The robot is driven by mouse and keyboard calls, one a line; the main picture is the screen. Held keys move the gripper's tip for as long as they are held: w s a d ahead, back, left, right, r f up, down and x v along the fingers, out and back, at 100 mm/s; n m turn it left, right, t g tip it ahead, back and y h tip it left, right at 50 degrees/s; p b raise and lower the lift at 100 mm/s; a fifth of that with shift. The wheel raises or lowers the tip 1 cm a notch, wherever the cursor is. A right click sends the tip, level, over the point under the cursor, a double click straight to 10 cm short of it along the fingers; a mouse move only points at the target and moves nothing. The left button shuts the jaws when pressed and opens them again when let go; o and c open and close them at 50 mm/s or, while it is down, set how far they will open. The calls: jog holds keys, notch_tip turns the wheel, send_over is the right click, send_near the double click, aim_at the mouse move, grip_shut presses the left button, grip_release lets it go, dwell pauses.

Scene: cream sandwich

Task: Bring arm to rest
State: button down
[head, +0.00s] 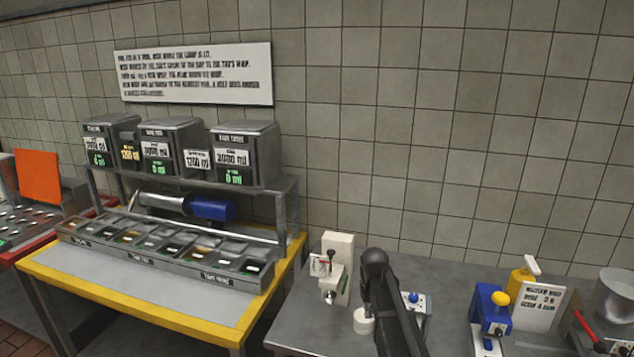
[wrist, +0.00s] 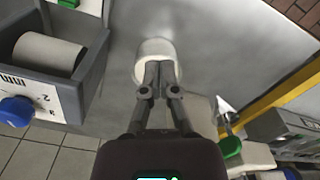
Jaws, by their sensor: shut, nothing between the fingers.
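My gripper (wrist: 158,70) is shut and empty in the wrist view, its two dark fingers together. The fingertips overlap a white round cup-like piece (wrist: 154,47) on the grey counter; I cannot tell whether they touch it. In the head view my dark arm rises in front of the grey counter (head: 300,328). A small white round piece (head: 363,320) shows just left of it. My fingertips cannot be made out in the head view.
A white dispenser (head: 340,264) stands left of my arm; a blue one (head: 490,312) and a yellow bottle (head: 523,283) stand right. A grey housing (wrist: 92,75) with a blue knob (wrist: 17,111) is close left in the wrist view. A yellow-edged table (head: 150,318) holds bins.

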jog(key=s+m, duration=0.1)
jog(key=s, duration=1.8)
jog(key=c, duration=0.8)
grip_release()
jog(key=shift+o, duration=0.2)
